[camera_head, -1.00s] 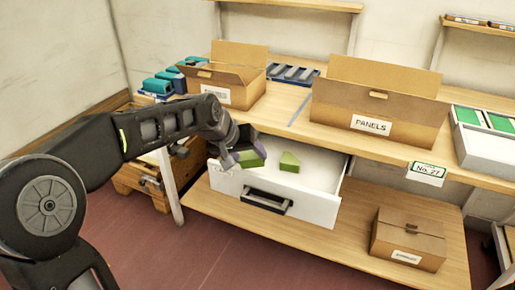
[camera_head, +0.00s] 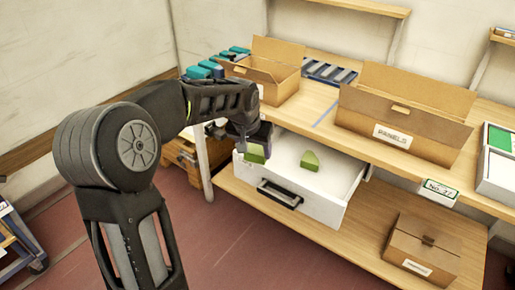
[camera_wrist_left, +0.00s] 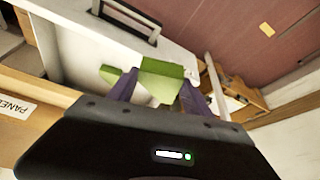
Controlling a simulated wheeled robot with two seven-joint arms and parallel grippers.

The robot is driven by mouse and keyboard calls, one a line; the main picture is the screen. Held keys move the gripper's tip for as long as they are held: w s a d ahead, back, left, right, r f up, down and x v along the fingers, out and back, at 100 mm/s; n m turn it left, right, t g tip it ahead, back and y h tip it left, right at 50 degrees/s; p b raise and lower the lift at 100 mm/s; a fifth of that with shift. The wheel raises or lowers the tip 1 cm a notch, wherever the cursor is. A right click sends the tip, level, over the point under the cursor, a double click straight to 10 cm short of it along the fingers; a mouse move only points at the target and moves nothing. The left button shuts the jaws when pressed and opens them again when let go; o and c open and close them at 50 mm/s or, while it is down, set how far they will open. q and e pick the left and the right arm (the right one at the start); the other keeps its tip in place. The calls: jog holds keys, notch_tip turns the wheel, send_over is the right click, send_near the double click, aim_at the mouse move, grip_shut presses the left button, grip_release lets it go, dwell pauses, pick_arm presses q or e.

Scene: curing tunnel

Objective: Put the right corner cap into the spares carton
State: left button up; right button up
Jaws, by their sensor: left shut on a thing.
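My left gripper (camera_head: 258,138) is shut on a green corner cap (camera_head: 254,154) at the left end of the open white drawer (camera_head: 300,201). In the left wrist view the held cap (camera_wrist_left: 161,82) sits between the purple fingers. I cannot tell how far it is above the drawer floor. A second green cap (camera_head: 309,161) lies inside the drawer, to the right of the held one. An open carton (camera_head: 277,80) stands on the bench behind the gripper; my arm covers its front label. Another open carton (camera_head: 405,105) is labelled PANELS. My right gripper is out of view.
A closed small carton (camera_head: 422,245) with an unreadable label sits on the lower shelf. A grey slotted tray (camera_head: 330,72) and teal items (camera_head: 205,70) are on the bench. A wooden drawer unit (camera_head: 183,160) stands left of the bench leg. The red floor in front is clear.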

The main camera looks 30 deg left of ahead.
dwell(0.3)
pick_arm(q)
jog(key=s+d+m+h+p, duration=0.1)
jog(key=d+m, duration=0.1)
jog(key=d, duration=1.8)
jog(key=shift+s+f+m+p, duration=0.25)
jog(key=shift+f+m+p, duration=0.05)
jog(key=shift+m, duration=0.1)
